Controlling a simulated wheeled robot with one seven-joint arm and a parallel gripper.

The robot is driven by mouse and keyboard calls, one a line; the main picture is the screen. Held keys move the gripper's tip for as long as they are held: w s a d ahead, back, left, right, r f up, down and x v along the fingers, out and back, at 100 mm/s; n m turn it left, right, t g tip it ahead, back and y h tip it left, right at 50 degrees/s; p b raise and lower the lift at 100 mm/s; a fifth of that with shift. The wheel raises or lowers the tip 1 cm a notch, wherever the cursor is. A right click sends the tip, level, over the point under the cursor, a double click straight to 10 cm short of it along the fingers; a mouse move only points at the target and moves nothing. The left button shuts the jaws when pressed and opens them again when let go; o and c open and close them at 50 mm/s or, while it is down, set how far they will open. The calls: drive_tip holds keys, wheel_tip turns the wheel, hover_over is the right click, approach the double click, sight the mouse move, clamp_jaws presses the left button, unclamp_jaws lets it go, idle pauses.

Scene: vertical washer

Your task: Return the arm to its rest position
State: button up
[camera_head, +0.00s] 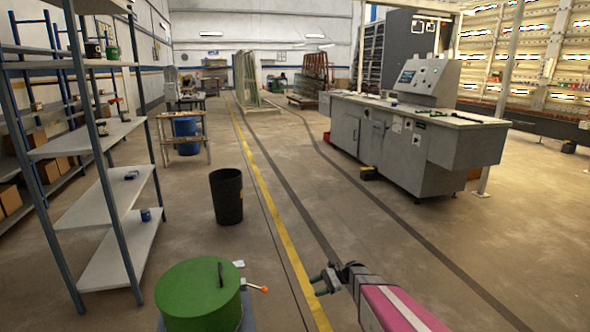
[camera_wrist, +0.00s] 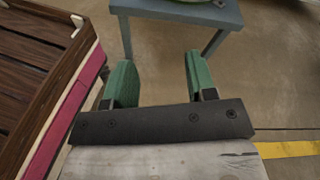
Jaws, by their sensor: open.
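My gripper (camera_head: 325,281) is in the lower middle of the head view, with my arm reaching in from the bottom edge. In the wrist view my gripper (camera_wrist: 160,78) shows two green fingers, spread wide apart with nothing between them. The green round washer (camera_head: 198,296) stands at the lower left of the head view, with a dark handle on its top. A lever with an orange knob (camera_head: 264,289) sticks out on its right side. My gripper is to the right of the washer and lever, apart from them. The washer's lower part is cut off by the frame.
A grey-blue stand (camera_wrist: 178,8) shows at the top of the wrist view. A black bin (camera_head: 227,197) stands behind the washer. Metal shelves (camera_head: 108,200) are at left, a large grey machine (camera_head: 385,140) at right. The floor between is clear, with a yellow line (camera_head: 262,190).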

drive_tip(key=s+d+r+n+t+h, duration=0.2)
drive_tip(key=s+d+r+n+h, duration=0.3)
drive_tip(key=s+r+h, duration=0.1)
drive_tip(key=s+d+r+n+t+h, duration=0.1)
drive_tip(key=s+d+r+n+h, duration=0.3)
drive_tip(key=s+r+n+h, duration=0.2)
drive_tip(key=s+r+h, duration=0.1)
drive_tip(key=s+h, duration=0.1)
drive_tip(key=s, duration=0.1)
drive_tip(key=shift+s+d+r+t, duration=0.2)
drive_tip(key=shift+d+t, duration=0.15)
drive_tip(key=shift+t, duration=0.05)
